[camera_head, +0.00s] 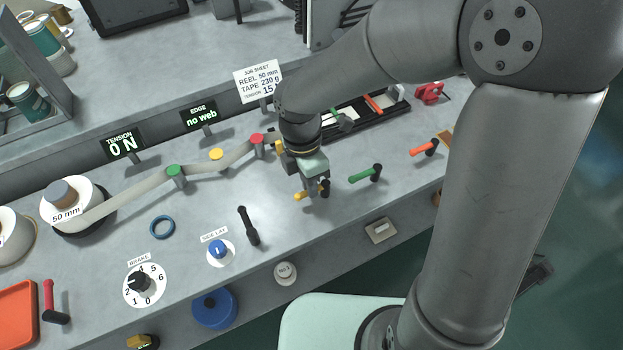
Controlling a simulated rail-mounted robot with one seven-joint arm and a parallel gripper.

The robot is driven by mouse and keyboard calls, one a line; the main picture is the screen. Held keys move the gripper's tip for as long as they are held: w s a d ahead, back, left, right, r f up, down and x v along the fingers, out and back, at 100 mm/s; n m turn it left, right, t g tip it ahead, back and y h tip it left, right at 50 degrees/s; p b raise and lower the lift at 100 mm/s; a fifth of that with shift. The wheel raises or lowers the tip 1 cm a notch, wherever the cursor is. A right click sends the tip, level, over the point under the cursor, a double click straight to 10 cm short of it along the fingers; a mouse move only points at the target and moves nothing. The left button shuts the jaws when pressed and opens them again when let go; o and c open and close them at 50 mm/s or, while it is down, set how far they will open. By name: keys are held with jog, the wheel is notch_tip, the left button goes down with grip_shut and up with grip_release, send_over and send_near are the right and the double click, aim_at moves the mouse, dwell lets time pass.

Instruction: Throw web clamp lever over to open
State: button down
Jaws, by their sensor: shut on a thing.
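My gripper (313,183) is over the right-middle of the bench, pointing down. It is shut on the yellow-handled lever (300,197), whose yellow end shows at the left of the fingers and whose black pivot shows at the right. The fingers and wrist hide the middle of the lever. To its right stand a green-handled lever (362,174) and an orange-handled lever (422,149), each on a black pivot. No label naming the web clamp is readable on these levers. The pale web (148,184) runs from the reel past colored rollers toward my wrist.
A black lever (248,226) stands left of my gripper, near the blue side-lay knob (218,249). The brake dial (140,282) is at the front left. The tension display (123,145) reads 0 N and the edge display (200,115) reads "no web". A blue ring (162,227) lies on the bench.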

jog(key=c, duration=1.4)
grip_release()
jog(key=shift+c, duration=0.2)
notch_tip(320, 180, up, 17)
jog(key=w+a, duration=0.2)
jog(key=shift+w, duration=0.4)
jog(key=s+d+f+m, duration=0.2)
jog(key=s+d+m, duration=0.1)
jog(key=d+m, duration=0.3)
jog(key=s+d+f+m+t, duration=0.1)
jog(key=s+d+f+m, duration=0.2)
jog(key=d+m, duration=0.4)
jog(key=s+d+f+m+t+y, duration=0.1)
jog(key=s+d+f+m, duration=0.2)
jog(key=m, duration=0.8)
jog(key=s+d, duration=0.2)
jog(key=d, duration=0.2)
jog(key=shift+s, duration=0.15)
